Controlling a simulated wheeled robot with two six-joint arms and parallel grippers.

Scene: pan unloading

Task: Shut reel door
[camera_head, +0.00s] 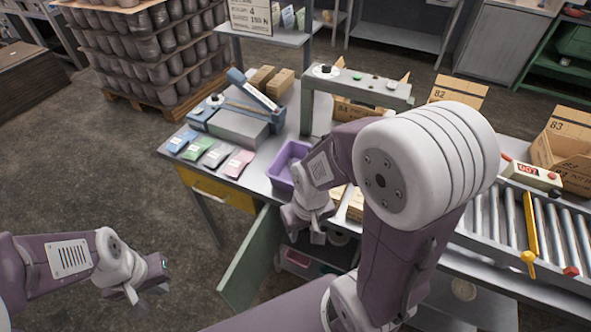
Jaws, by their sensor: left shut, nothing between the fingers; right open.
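A green door (250,262) hangs below the work bench and stands swung open toward me. My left gripper (148,296) is over the floor to the left of the door, shut and empty. My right arm hides part of the bench and the space below.
A purple bin (283,176) stands on the bench beside my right gripper. A yellow drawer (215,196) is under the bench's left part. A roller conveyor (510,222) runs at right. The floor (150,215) left of the door is clear.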

